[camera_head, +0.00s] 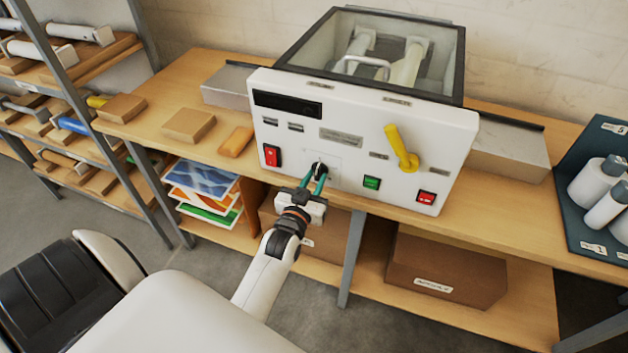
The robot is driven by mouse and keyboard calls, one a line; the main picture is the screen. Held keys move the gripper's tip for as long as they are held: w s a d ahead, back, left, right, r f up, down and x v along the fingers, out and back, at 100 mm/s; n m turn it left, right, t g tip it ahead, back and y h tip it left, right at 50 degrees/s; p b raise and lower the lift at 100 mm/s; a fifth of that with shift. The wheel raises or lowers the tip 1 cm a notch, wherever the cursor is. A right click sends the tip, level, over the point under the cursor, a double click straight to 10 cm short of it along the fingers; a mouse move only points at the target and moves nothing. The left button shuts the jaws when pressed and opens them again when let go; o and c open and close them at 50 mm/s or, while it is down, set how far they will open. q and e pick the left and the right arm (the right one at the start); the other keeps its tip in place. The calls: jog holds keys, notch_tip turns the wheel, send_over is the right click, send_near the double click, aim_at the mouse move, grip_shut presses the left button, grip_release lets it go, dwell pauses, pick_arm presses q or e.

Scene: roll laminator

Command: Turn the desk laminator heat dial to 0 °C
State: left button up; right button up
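The desk laminator (440,135) is a white box with a glass-topped lid, standing on a wooden bench. Its black heat dial (319,168) sits low on the front panel, left of the middle. My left gripper (317,180) is at the dial, with its two teal fingers pointing at it, one on either side. The fingers look apart, with the dial between their tips; whether they press on it is too small to tell. The dial's scale and pointer are not readable. My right gripper is not in view.
The panel also has a yellow lever (400,148), a red switch (271,155), a green button (371,182) and a red button (426,197). Wooden blocks (188,125) lie on the bench at left. A dark board with white rollers (597,182) is at right. A cardboard box (445,268) sits below.

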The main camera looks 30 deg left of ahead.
pick_arm(q)
jog(key=shift+o, duration=0.6)
jog(key=shift+s+d, duration=0.1)
jog(key=shift+s, duration=0.15)
jog(key=b+v, duration=0.3)
jog(key=v, duration=0.8)
jog(key=shift+s, duration=0.25)
